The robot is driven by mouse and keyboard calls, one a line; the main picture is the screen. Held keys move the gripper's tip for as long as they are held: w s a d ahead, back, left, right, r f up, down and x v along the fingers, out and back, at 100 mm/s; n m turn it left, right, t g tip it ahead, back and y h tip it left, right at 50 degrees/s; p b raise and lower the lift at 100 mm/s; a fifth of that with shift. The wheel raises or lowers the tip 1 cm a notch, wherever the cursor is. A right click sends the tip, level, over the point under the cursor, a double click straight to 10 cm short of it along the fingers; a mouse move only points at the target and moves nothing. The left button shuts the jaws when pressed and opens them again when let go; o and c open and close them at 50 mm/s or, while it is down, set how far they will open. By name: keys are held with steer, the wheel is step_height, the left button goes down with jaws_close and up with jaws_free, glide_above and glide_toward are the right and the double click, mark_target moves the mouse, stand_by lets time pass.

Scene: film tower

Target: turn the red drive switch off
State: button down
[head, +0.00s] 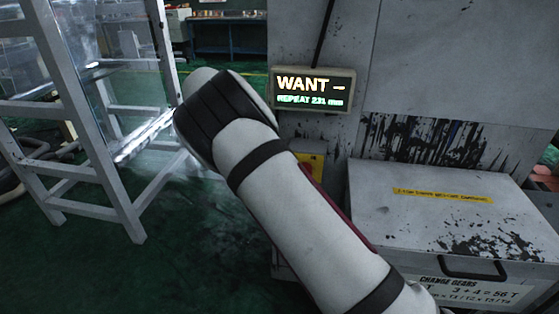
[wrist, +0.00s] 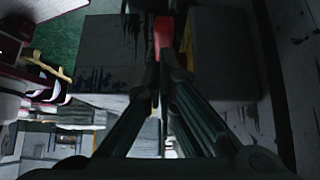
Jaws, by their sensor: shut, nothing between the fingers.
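The red switch (wrist: 164,28) shows in the wrist view at the top centre, as a small red handle in front of a grey panel. My gripper (wrist: 164,62) is shut and empty, its fingertips close below the red handle in the picture. I cannot tell whether they touch it. In the head view my white arm covers the gripper and most of the switch area. Part of a yellow plate (head: 314,161) shows beside the arm, and a yellow strip (wrist: 188,40) also shows right of the switch in the wrist view.
A display (head: 313,90) reading "WANT –" and "REPEAT 231 mm" is on the grey machine above the arm. A grey gear box (head: 385,215) with a black handle stands at the right. A white frame with clear panels (head: 118,190) stands at the left, over open green floor.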

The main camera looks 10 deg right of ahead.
steer(key=shift+w+a+f+b, duration=0.1)
steer(key=shift+a+f+b, duration=0.1)
steer(key=shift+f+b, duration=0.15)
steer(key=shift+r, duration=0.1)
stand_by(0.4)
